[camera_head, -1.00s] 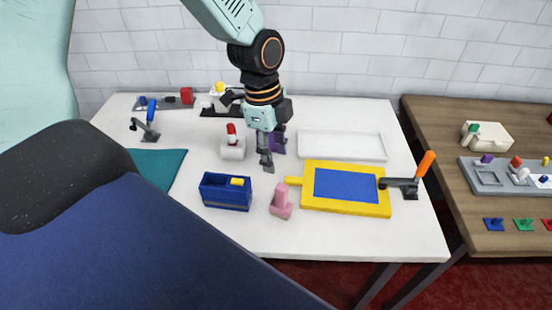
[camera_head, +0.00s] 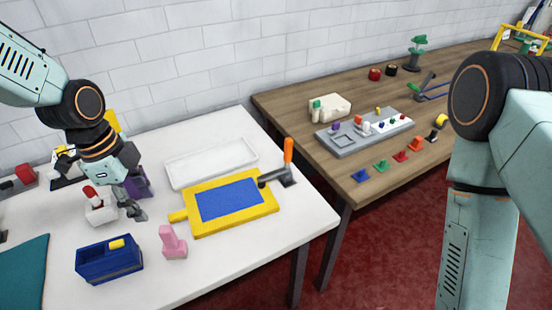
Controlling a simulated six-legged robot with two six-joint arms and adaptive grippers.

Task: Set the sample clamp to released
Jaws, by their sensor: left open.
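A toggle clamp with an upright orange handle (camera_head: 288,150) and a dark metal arm (camera_head: 268,179) stands at the right end of a yellow frame with a blue panel (camera_head: 232,199). Its arm reaches left over the frame's edge; I cannot tell if it presses on it. No label shows which clamp is the sample clamp. My left gripper (camera_head: 136,211) is open and empty, pointing down over the white table, well left of the orange-handled clamp. My right arm (camera_head: 478,220) shows at the right, but its gripper is out of view.
Near my left gripper are a white block with a red knob (camera_head: 100,210), a purple block (camera_head: 138,183), a blue box (camera_head: 108,260) and a pink piece (camera_head: 173,243). A white tray (camera_head: 211,141) lies behind the frame. A wooden table (camera_head: 300,103) stands to the right.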

